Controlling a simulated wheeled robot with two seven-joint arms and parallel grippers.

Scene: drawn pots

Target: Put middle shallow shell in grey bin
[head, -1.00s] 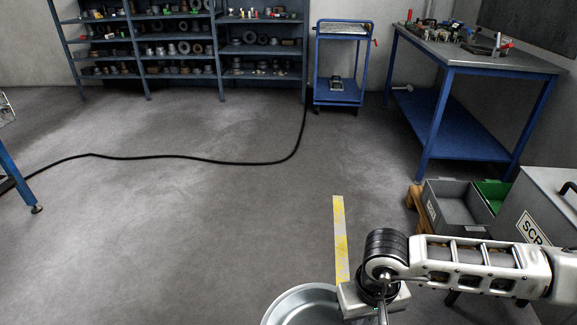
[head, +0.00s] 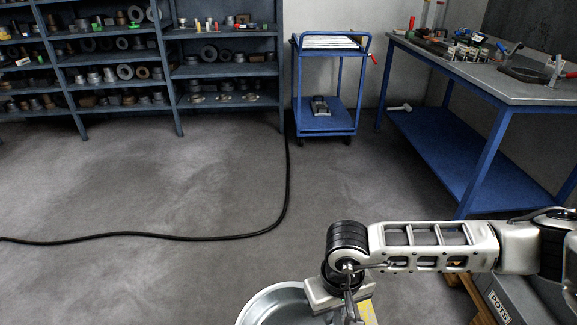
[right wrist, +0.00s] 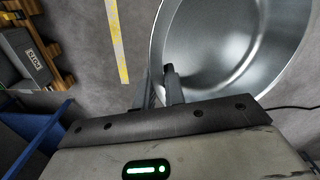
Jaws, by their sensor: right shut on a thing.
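A shallow metal shell (head: 268,303), round and open-topped with a bright rim, is at the bottom edge of the head view, partly cut off. My right gripper (head: 350,308) is shut on its wall at the right side. In the right wrist view the shell (right wrist: 240,45) fills the upper right, its inside empty, with the fingers (right wrist: 162,88) at its rim. My left gripper is out of view.
A blue workbench (head: 480,85) with tools stands at the right, a blue trolley (head: 328,90) at the back. Shelves (head: 130,65) line the back left. A black cable (head: 140,236) crosses otherwise clear floor. A wooden pallet (head: 470,292) shows beside the grey bin.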

